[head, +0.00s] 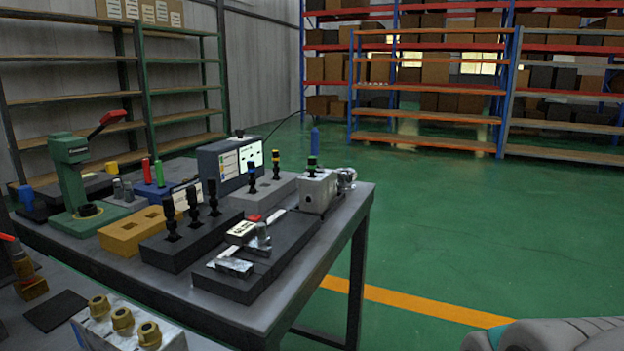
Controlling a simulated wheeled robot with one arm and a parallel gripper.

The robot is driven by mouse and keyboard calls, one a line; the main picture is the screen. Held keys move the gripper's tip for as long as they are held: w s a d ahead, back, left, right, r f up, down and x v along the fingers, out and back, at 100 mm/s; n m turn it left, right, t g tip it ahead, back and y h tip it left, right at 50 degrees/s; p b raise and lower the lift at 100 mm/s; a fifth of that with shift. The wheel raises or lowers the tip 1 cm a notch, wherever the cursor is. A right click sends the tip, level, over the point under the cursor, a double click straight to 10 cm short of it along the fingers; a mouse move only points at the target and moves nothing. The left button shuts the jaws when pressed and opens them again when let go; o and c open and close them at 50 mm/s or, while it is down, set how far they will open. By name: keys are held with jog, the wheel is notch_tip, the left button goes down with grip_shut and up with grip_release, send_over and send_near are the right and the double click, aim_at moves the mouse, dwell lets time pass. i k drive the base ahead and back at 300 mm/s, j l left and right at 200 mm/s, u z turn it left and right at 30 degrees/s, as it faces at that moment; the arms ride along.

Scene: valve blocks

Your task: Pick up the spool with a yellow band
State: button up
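The spool with a yellow band (275,164) is small, black and upright. It stands in the right part of a light grey block (262,200) on the table. A similar black spool with a blue band (251,176) stands to its left in the same block. A black spool with a green band (312,166) stands on top of a grey metal valve block (318,193) to the right. My gripper is not in view; only a grey rounded part, likely of my arm, shows at the bottom right corner.
In front of the grey block, a dark block (190,243) holds three black spools. A dark plate (268,262) with metal pieces lies at the table's near right. A monitor box (228,166) stands behind. A green press (70,165) is left. Green floor right of the table is clear.

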aim_at(275, 153)
jog(key=u, duration=0.3)
jog(key=i+l+u, duration=0.15)
jog(key=u, duration=0.25)
jog(key=i+l+u, duration=0.1)
jog(key=l+u, duration=0.35)
jog(key=i+l+u, duration=0.1)
jog(key=l+u, duration=0.3)
jog(key=j, duration=0.1)
